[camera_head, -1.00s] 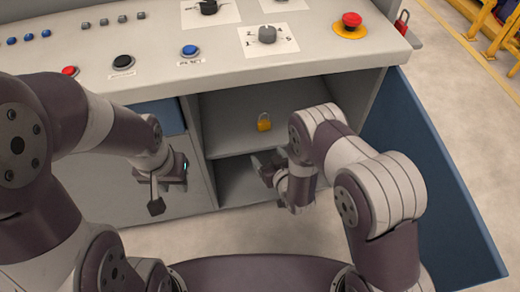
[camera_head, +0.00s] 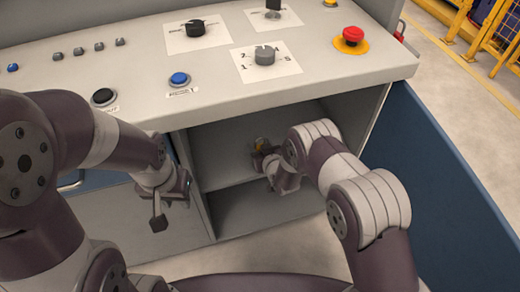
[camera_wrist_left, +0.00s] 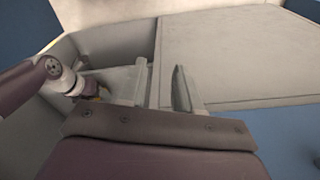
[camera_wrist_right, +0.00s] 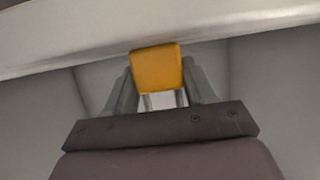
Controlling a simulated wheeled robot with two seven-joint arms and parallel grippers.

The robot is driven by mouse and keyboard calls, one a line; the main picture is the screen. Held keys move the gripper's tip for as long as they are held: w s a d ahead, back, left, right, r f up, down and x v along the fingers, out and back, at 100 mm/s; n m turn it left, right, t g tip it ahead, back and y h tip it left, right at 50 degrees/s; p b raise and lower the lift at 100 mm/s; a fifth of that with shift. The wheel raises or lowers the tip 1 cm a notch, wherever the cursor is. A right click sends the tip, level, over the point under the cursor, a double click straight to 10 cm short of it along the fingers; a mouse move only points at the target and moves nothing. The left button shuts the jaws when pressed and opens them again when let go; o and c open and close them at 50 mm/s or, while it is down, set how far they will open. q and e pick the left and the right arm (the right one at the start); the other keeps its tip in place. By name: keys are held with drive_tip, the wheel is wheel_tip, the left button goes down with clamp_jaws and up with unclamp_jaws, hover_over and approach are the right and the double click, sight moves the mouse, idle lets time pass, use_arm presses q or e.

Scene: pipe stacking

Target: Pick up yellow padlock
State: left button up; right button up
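The yellow padlock (camera_head: 261,143) is in the open compartment of the grey cabinet, partly hidden behind my right gripper (camera_head: 262,158). In the right wrist view the padlock (camera_wrist_right: 156,68) is straight ahead, its silver shackle toward me. The right gripper's fingers (camera_wrist_right: 160,90) are open, one on each side of it; I cannot tell whether they touch it. My left gripper (camera_head: 166,208) hangs in front of the cabinet's left part. In the left wrist view its fingers (camera_wrist_left: 162,88) are apart and empty.
The control panel (camera_head: 220,85) with knobs and buttons overhangs the compartment. A shelf (camera_head: 225,172) divides the compartment. A blue door (camera_head: 440,190) stands open at the right. A red emergency button (camera_head: 353,35) is on the panel's right.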

drive_tip(key=c, duration=0.5)
drive_tip(key=shift+r, duration=0.15)
wheel_tip(320, 180, up, 4)
drive_tip(key=shift+f+p, duration=0.1)
drive_tip(key=shift+p, duration=0.75)
drive_tip(key=w+d+r, duration=0.2)
drive_tip(key=d, duration=0.1)
drive_tip(key=w+d+r+p, duration=0.1)
drive_tip(key=w+d+r, duration=0.1)
drive_tip(key=w+d, duration=0.1)
drive_tip(key=w+d+r, duration=0.2)
drive_tip(key=d+r, duration=0.1)
drive_tip(key=shift+w, duration=0.15)
